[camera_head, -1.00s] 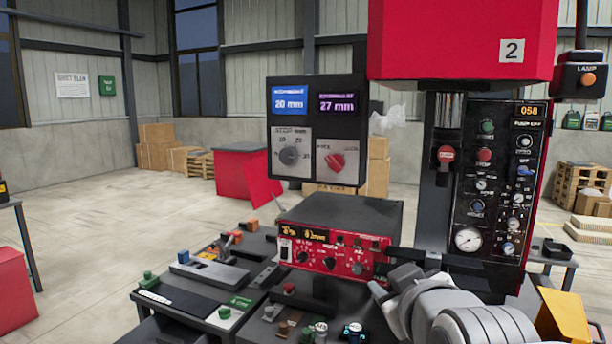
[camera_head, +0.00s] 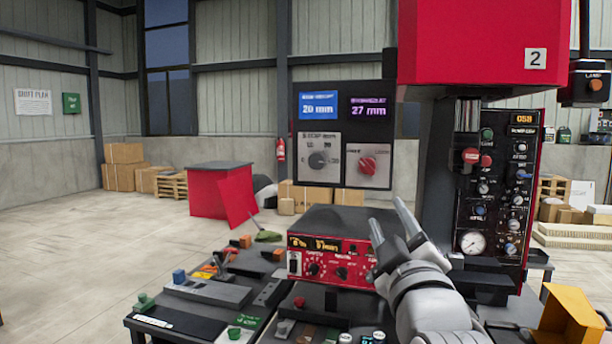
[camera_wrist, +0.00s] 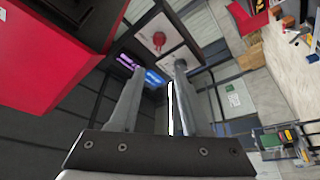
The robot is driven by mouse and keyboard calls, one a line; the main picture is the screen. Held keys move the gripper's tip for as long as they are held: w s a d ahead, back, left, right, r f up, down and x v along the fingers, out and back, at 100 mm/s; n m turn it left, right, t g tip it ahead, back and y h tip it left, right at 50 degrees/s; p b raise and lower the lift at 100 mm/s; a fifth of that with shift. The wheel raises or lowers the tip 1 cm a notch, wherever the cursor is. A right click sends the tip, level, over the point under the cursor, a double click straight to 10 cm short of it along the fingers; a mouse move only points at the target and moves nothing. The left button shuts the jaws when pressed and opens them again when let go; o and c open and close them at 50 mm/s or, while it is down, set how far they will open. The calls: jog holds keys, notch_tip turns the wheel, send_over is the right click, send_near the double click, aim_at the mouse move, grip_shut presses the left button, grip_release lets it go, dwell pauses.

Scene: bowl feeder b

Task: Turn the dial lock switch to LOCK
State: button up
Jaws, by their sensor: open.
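The panel (camera_head: 342,100) stands upright in the head view, with two lit displays above two knobs. The red knob (camera_head: 368,164) on its right white plate appears to be the dial lock switch; its small labels and exact pointing direction are too blurred to read. The knob also shows in the wrist view (camera_wrist: 158,39), just beyond the fingertips. My gripper (camera_head: 385,214) is open and empty, with its fingers raised below and slightly right of the panel, apart from the knob. Both fingers also show in the wrist view (camera_wrist: 158,68), pointing toward the panel.
A grey knob (camera_head: 318,160) is left of the red one. The red control box (camera_head: 330,259) sits below the panel. The red machine head (camera_head: 478,45) overhangs at upper right, above a black gauge panel (camera_head: 498,195). Open air separates the fingers from the panel.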

aim_at(366, 168)
jog(key=p+x, duration=0.2)
jog(key=x, duration=1.5)
jog(key=shift+w+r, duration=0.15)
jog(key=shift+r, duration=0.05)
grip_shut()
